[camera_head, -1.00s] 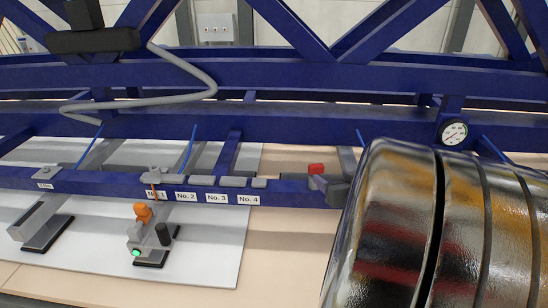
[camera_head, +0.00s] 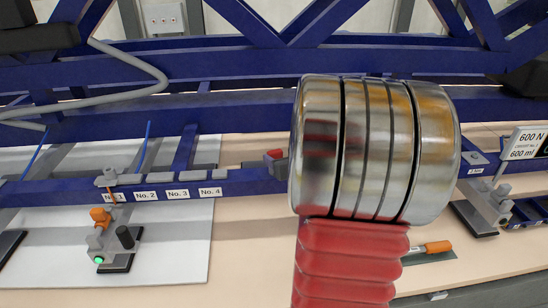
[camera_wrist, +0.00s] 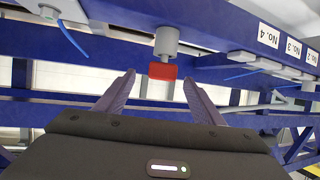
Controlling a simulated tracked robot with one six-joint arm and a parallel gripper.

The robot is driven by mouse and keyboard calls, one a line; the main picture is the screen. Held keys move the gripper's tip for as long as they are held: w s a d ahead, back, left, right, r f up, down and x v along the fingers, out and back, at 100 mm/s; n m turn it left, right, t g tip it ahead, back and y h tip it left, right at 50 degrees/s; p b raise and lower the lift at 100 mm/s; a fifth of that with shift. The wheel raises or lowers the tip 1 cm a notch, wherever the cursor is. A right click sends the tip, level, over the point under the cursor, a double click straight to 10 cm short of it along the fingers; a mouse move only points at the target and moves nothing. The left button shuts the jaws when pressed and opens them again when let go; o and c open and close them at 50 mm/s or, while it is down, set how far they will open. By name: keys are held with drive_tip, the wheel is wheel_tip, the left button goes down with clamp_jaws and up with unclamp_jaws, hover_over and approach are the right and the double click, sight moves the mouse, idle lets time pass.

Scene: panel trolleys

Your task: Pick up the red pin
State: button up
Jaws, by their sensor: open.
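The red pin (camera_wrist: 163,71) shows in the wrist view as a small red block at the end of a grey cylindrical fitting (camera_wrist: 166,42) on the blue frame. In the head view the red pin (camera_head: 273,154) is partly seen just left of my arm's metal joint, on the blue rail right of the No. 4 label. My gripper (camera_wrist: 159,80) is open and empty in the wrist view. Its two fingers point toward the pin, one to each side of it in the picture. I cannot tell the remaining distance. My gripper is hidden in the head view.
Blue beams (camera_head: 200,68) cross behind the rail. Labels No. 1 to No. 4 (camera_head: 178,194) sit left of the pin. An orange-handled valve (camera_head: 101,217) stands over a white board (camera_head: 180,250). An orange-handled tool (camera_head: 437,247) lies at right. My arm hides part of the rail.

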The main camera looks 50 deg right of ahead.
sight(276, 155)
drive_tip(key=shift+w+f, duration=0.1)
drive_tip(key=shift+w, duration=0.05)
drive_tip(key=x, duration=0.3)
drive_tip(key=shift+w+a+f, duration=0.1)
drive_tip(key=shift+w, duration=0.15)
drive_tip(key=shift+x, duration=0.8)
drive_tip(key=shift+c, duration=0.5)
drive_tip(key=c, duration=1.2)
wheel_tip(276, 155, up, 10)
drive_tip(key=shift+r, duration=0.1)
